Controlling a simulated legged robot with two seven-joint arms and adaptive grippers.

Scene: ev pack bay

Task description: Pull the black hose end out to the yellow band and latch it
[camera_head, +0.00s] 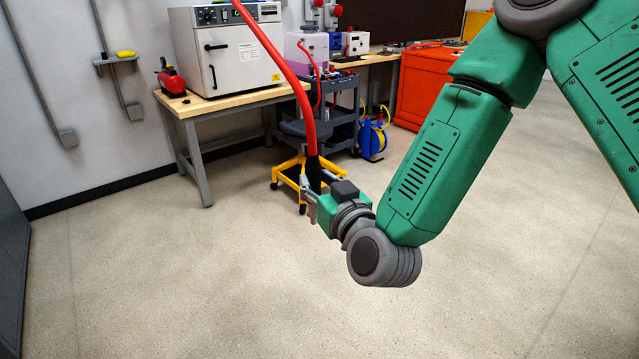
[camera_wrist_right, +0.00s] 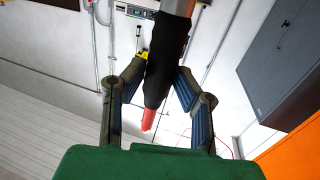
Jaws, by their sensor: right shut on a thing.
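A red hose (camera_head: 277,62) comes down from the top edge in the head view. Its lower part is a black hose end (camera_head: 314,174), hanging nearly upright. My right gripper (camera_head: 311,187) is shut on this black end, above the floor. In the right wrist view, the black hose end (camera_wrist_right: 166,62) runs between the two fingers of my right gripper (camera_wrist_right: 162,78). A grey metal part shows at its upper end and a short red piece at its lower end. I cannot make out a yellow band on the hose or a latch. My left gripper is not in view.
A workbench (camera_head: 262,97) with a white oven (camera_head: 225,52) stands at the back left. The floor in front is clear.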

